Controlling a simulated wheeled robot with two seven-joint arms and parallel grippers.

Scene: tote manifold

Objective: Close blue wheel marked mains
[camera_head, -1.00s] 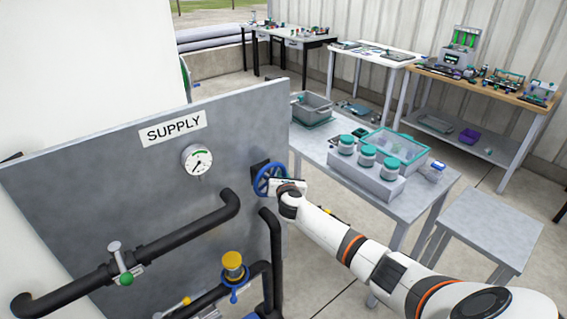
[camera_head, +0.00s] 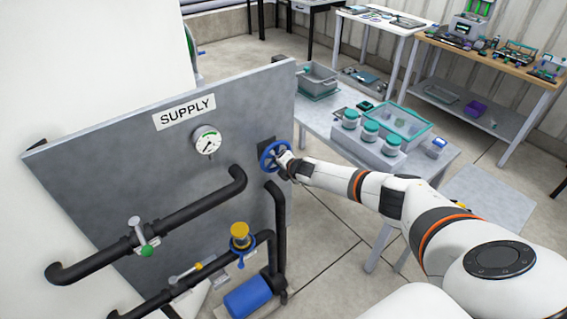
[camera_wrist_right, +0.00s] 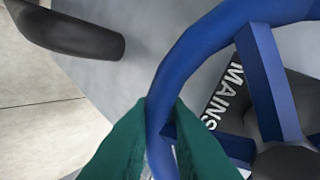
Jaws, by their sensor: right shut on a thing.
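The blue wheel (camera_head: 268,158) is mounted on the right part of the grey panel, below and right of the gauge. In the right wrist view its blue rim (camera_wrist_right: 185,60) and a spoke fill the upper right, and the word MAINS (camera_wrist_right: 226,95) shows on a dark plate behind it. My right gripper (camera_head: 282,160) is at the wheel's right side. Its green fingers (camera_wrist_right: 160,140) are shut on the rim, one on each side. The wheel's hub is partly cut off in the wrist view. My left gripper is in neither view.
The grey panel (camera_head: 110,165) carries a SUPPLY label, a pressure gauge (camera_head: 207,142), black pipes (camera_head: 190,205), a green-knobbed valve (camera_head: 146,250) and a yellow-capped valve (camera_head: 240,232). A blue cylinder (camera_head: 247,298) lies below. A table (camera_head: 320,125) with jars and bins stands right behind the panel.

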